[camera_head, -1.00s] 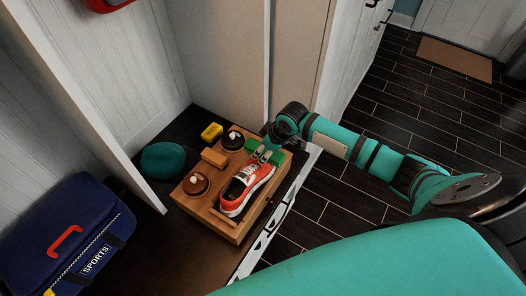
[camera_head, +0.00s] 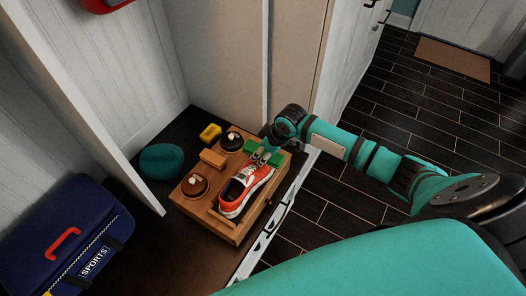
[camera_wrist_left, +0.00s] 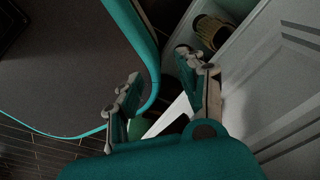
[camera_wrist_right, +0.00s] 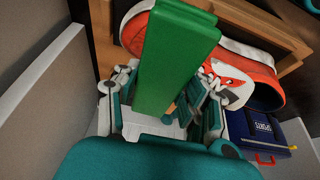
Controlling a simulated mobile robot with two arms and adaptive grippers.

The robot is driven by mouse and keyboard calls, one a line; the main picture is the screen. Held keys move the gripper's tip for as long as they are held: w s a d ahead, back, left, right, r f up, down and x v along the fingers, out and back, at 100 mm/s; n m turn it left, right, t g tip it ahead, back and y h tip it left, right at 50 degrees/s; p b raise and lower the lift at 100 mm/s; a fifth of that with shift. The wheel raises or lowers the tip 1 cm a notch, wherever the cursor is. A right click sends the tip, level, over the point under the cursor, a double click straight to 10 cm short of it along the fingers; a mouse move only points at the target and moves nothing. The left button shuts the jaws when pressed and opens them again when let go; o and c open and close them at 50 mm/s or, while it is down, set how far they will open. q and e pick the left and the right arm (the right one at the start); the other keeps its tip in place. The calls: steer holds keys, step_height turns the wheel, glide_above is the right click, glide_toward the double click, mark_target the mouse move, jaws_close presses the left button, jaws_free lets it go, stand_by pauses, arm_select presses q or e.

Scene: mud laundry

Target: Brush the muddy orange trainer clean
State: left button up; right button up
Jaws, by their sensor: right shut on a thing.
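The orange trainer (camera_head: 247,188) with a white sole and dark patches lies on a wooden stand (camera_head: 224,226). Its orange side also shows in the right wrist view (camera_wrist_right: 253,68). My right gripper (camera_head: 262,157) is at the trainer's far end, shut on a green brush-like block (camera_wrist_right: 177,60). The block crosses in front of part of the trainer in the right wrist view; its underside is hidden, so I cannot tell whether it touches. My left gripper (camera_wrist_left: 160,88) is open with its fingers apart; it is outside the head view.
A teal cushion (camera_head: 161,161) and a blue sports bag (camera_head: 72,235) are at left. A white panel edge (camera_head: 268,229) borders the stand's right side.

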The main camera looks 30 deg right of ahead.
mark_target(255, 148)
steer(key=shift+f, duration=0.2)
steer(key=shift+w, duration=0.1)
steer(key=shift+w+a, duration=0.5)
steer(key=shift+w, duration=0.2)
steer(key=shift+w+a, duration=0.45)
steer(key=shift+w, duration=0.25)
steer(key=shift+s, duration=0.1)
steer(key=shift+s+d+r+p, duration=0.15)
steer(key=shift+s+d+p, duration=0.15)
steer(key=shift+s+p, duration=0.2)
steer(key=shift+s+d+p, duration=0.65)
steer(key=shift+s+p, duration=0.3)
steer(key=shift+w+a, duration=0.1)
